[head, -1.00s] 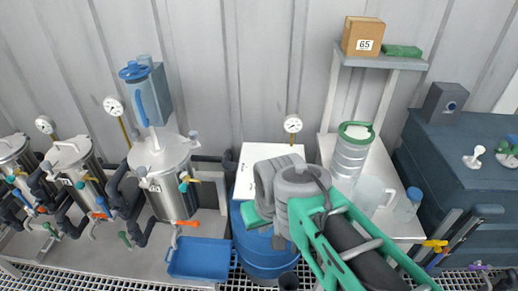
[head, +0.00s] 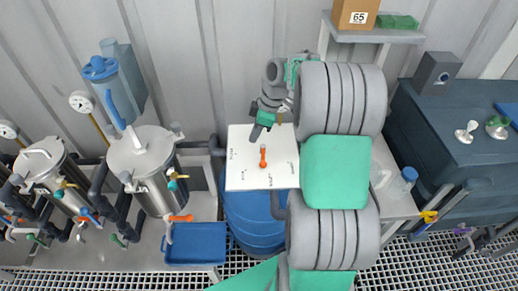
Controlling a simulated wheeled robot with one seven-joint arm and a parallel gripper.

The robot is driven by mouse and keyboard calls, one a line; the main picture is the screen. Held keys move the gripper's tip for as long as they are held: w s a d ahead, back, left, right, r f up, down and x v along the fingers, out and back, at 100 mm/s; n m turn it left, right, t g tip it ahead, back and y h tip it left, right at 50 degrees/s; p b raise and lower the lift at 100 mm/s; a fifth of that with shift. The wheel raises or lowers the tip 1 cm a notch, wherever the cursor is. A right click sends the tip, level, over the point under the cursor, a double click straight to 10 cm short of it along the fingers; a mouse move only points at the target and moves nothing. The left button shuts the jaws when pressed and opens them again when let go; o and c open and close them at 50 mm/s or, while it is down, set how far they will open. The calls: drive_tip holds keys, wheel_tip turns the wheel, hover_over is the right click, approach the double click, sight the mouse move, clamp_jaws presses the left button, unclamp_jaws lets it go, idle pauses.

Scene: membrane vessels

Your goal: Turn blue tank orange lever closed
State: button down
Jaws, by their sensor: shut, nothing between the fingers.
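The blue tank (head: 250,215) stands in the middle of the head view, with a white square panel (head: 240,177) above it. A small orange lever (head: 263,157) sits on the panel near its right half, its handle running roughly up and down in the picture. My gripper (head: 258,127) is at the panel's upper edge, above and slightly left of the lever in the picture. Its fingers are together with nothing between them, and it looks apart from the lever. My arm hides the panel's right side and part of the tank.
Steel vessels (head: 140,165) with pipes and small valves stand to the left, one with an orange handle (head: 180,218). A blue tray (head: 195,243) lies beside the tank. A shelf (head: 375,35) with a box (head: 355,14) is behind my arm. A dark blue cabinet (head: 450,120) stands right.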

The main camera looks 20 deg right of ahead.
sight(263, 156)
drive_tip(key=shift+n, duration=0.4)
drive_tip(key=f+p, duration=0.1)
drive_tip(key=f, duration=0.2)
drive_tip(key=f+p, duration=0.1)
drive_tip(key=f, duration=0.2)
drive_tip(key=f+p, duration=0.1)
drive_tip(key=f, duration=0.3)
drive_tip(key=shift+w+d+p, duration=0.25)
drive_tip(key=shift+d+p, duration=0.1)
drive_tip(key=shift+p, duration=0.05)
drive_tip(key=shift+s+d, duration=0.2)
drive_tip(key=shift+d, duration=0.2)
drive_tip(key=shift+f, duration=0.1)
